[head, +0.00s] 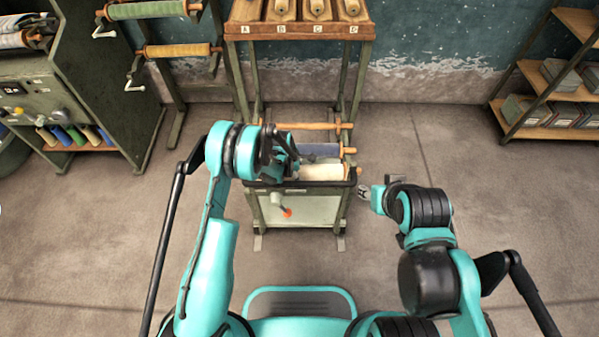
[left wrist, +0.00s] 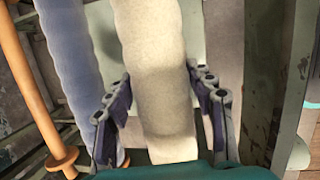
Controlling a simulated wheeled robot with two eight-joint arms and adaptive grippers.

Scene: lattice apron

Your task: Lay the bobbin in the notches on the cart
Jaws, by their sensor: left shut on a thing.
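The cream bobbin (head: 322,172) lies level along the near edge of the green cart (head: 312,211) in the head view, its wooden end showing at the right. My left gripper (head: 288,158) is over its left part. In the left wrist view the fingers stand on both sides of the cream bobbin (left wrist: 160,60), shut on it. A blue bobbin (head: 318,150) lies just behind it, and also shows in the left wrist view (left wrist: 78,65). The notches are hidden or too small to make out. My right gripper (head: 365,192) is right of the cart, apart from it; its jaw state is unclear.
A bare wooden rod (head: 305,126) crosses behind the blue bobbin. A rack with labelled bays (head: 297,29) stands behind. Green and tan rolls (head: 178,50) hang at the left beside a machine cabinet (head: 60,105). Shelves (head: 545,108) stand right. Floor right of the cart is clear.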

